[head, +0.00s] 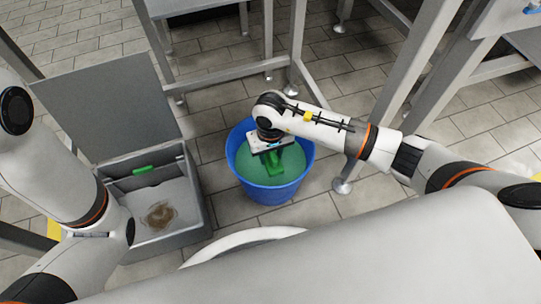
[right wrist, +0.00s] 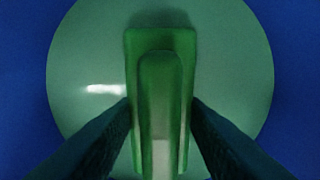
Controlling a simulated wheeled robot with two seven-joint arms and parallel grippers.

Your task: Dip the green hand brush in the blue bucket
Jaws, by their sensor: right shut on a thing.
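The blue bucket (head: 270,194) stands on the tiled floor in the middle of the head view, with green liquid (head: 297,164) in it. My right gripper (head: 270,150) points down into the bucket and is shut on the green hand brush (head: 275,164). In the right wrist view the brush (right wrist: 160,70) lies between the two dark fingers, with the liquid (right wrist: 230,70) around and below it. I cannot tell how deep the brush sits; its bristles are hidden. My left arm shows at the left of the head view, but its gripper is not visible.
A grey bin (head: 187,195) with its lid raised stands left of the bucket. Metal table frames (head: 230,72) stand behind and to the right. Bare floor (head: 335,215) shows right of the bucket.

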